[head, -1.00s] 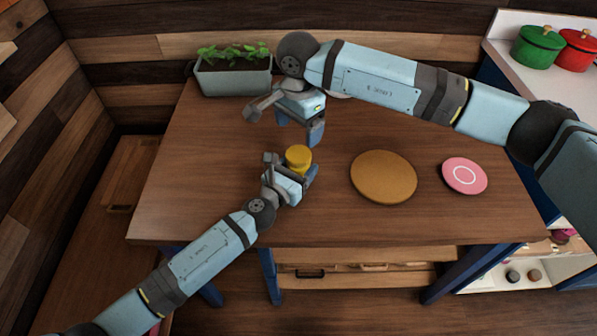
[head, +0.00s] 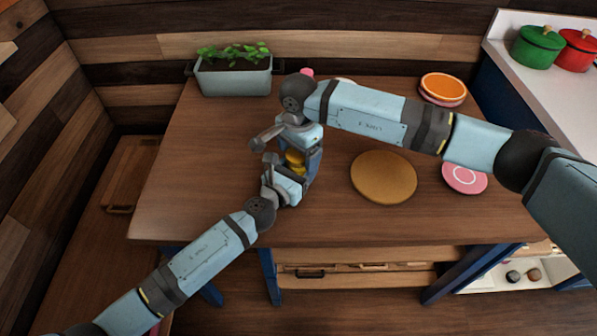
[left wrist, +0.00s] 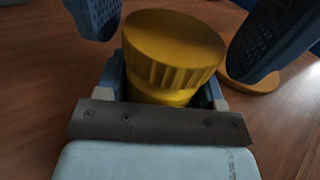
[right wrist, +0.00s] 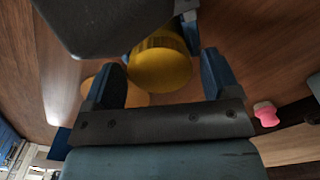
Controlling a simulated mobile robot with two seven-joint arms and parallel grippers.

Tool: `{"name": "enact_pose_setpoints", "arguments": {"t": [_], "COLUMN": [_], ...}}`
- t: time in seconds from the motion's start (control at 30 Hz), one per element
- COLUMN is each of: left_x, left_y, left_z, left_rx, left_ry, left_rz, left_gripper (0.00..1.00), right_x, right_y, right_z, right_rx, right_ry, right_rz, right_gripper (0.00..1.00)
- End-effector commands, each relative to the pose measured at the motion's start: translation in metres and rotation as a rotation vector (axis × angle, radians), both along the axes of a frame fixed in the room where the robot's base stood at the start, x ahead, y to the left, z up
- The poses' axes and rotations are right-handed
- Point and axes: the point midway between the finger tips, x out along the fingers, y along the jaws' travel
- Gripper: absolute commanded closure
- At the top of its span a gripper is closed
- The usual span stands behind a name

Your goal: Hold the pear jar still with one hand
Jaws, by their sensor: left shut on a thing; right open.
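The pear jar (head: 295,157) stands on the wooden table. Only its yellow ribbed lid and a little yellow below it show; its body is mostly hidden by my grippers. In the left wrist view the lid (left wrist: 172,45) rises between the fingers of my left gripper (head: 300,184), which is shut on the jar below the lid. My right gripper (head: 303,147) is open, just behind and above the lid. In the left wrist view its blue fingers stand on either side of the lid, apart from it. In the right wrist view the lid (right wrist: 160,65) lies between its open fingers.
A round tan mat (head: 384,178) and a pink disc (head: 464,177) lie right of the jar. A planter (head: 234,77) stands at the back left, an orange round dish (head: 443,87) at the back right. My right arm crosses the table's back. The table's left part is clear.

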Motion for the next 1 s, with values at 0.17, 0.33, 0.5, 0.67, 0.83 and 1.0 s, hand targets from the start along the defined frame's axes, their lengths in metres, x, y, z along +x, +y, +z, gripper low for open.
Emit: {"name": "enact_pose_setpoints", "arguments": {"t": [0.17, 0.33, 0.5, 0.67, 0.83, 1.0], "left_x": [0.0001, 0.0, 0.0, 0.0, 0.0, 0.0001], "left_y": [0.0001, 0.0, 0.0, 0.0, 0.0, 0.0001], "left_z": [-0.0003, -0.0003, -0.0002, -0.0002, -0.0002, -0.0002], "left_rx": [0.0, 0.0, 0.0, 0.0, 0.0, 0.0], "left_ry": [0.0, 0.0, 0.0, 0.0, 0.0, 0.0], "left_rz": [0.0, 0.0, 0.0, 0.0, 0.0, 0.0], "left_gripper": [1.0, 1.0, 1.0, 1.0, 1.0, 1.0], "right_x": [-0.0001, -0.0001, -0.0001, -0.0001, -0.0001, -0.0003], "right_y": [0.0001, 0.0001, 0.0001, 0.0001, 0.0, 0.0], "right_z": [0.0001, 0.0003, 0.0004, 0.0003, 0.0, -0.0002], "right_rx": [0.0, 0.0, 0.0, 0.0, 0.0, 0.001], "right_ry": [0.0, 0.0, 0.0, 0.0, 0.0, 0.001], "right_rz": [0.0, 0.0, 0.0, -0.1, -0.443, -0.831], "right_gripper": [0.2, 0.59, 0.68, 0.68, 0.68, 0.68]}}
